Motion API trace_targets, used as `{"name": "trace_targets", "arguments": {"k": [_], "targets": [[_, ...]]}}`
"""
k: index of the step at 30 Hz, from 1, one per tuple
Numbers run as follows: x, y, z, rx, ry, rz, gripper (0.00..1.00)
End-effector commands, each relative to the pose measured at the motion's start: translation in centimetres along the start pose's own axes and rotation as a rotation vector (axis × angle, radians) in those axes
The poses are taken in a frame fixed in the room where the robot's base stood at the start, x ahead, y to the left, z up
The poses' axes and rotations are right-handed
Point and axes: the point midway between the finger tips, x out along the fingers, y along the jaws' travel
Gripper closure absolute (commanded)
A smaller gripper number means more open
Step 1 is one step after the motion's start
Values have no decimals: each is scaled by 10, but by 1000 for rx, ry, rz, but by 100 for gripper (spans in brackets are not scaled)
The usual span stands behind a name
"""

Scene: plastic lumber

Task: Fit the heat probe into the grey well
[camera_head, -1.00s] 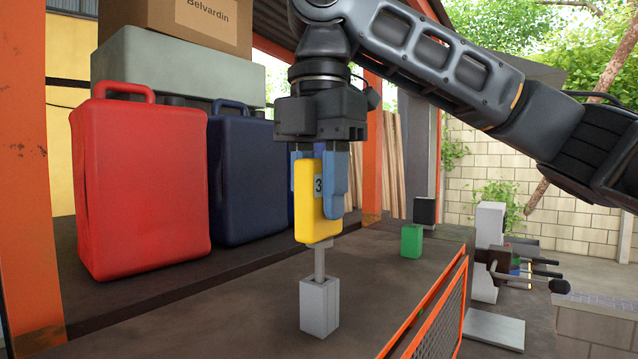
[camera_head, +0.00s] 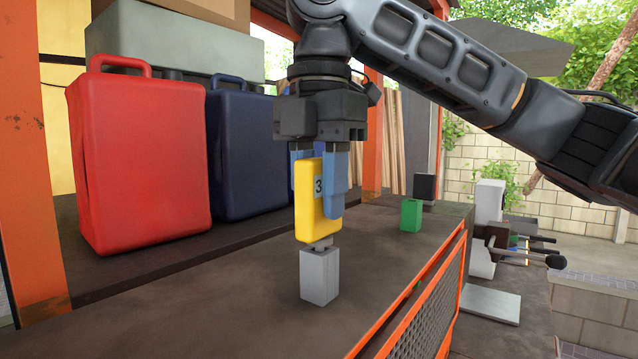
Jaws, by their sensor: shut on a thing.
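The grey well (camera_head: 319,276) is a small upright block on the dark bench top. The probe is directly above it. Only a short piece of stem shows between the yellow body and the well's top; the rest of the stem is hidden, apparently inside the well.
A green block (camera_head: 411,215) and a black block (camera_head: 425,187) stand farther back on the bench (camera_head: 240,315). A red case (camera_head: 140,165) and a dark blue case (camera_head: 245,160) stand at the left. An orange-framed mesh panel (camera_head: 425,315) runs along the bench's right edge.

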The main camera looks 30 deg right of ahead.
Motion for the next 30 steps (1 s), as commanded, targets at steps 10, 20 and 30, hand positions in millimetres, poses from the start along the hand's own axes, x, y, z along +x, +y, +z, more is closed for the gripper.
{"name": "trace_targets", "arguments": {"k": [10,20,30], "targets": [[2,0,0,0,0,0,100],[2,0,0,0,0,0,50],[2,0,0,0,0,0,38]]}}
